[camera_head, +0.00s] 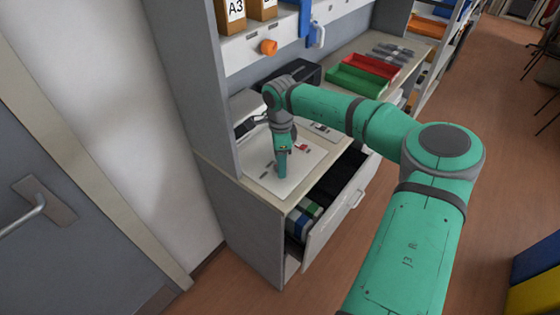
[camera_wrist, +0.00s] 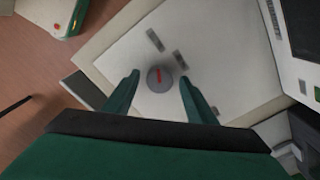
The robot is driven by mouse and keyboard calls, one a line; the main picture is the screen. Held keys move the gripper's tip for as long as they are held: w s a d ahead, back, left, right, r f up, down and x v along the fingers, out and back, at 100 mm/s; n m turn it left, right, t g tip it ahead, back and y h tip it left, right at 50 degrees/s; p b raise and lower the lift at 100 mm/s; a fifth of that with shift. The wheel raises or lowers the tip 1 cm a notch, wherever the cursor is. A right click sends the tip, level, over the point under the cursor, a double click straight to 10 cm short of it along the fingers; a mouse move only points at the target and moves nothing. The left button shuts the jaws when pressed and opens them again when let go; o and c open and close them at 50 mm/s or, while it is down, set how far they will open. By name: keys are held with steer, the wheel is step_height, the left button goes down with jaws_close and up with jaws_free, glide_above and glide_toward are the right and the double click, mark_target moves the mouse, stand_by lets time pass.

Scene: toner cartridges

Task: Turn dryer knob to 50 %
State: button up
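The dryer knob (camera_wrist: 159,79) is a round grey dial with a red pointer mark, seen in the wrist view on a flat white panel (camera_wrist: 130,60). The panel also shows in the head view (camera_head: 262,182) on top of the cabinet. My gripper (camera_wrist: 158,88) is open, with one green finger on each side of the knob in the picture. The fingers look apart from the knob, and I cannot tell how high they are above it. In the head view my gripper (camera_head: 282,172) points down over the panel and hides the knob. The percent marks are not readable.
An open drawer (camera_head: 318,215) with boxes inside juts out below the panel. Green (camera_head: 357,80) and red (camera_head: 372,66) trays stand farther along the counter. An orange knob (camera_head: 268,47) sticks out of the shelf front above. A grey device with a dark screen (camera_wrist: 302,30) stands beside the panel.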

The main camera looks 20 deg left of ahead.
step_height(320, 180, up, 11)
stand_by(0.6)
steer(key=shift+f, duration=0.15)
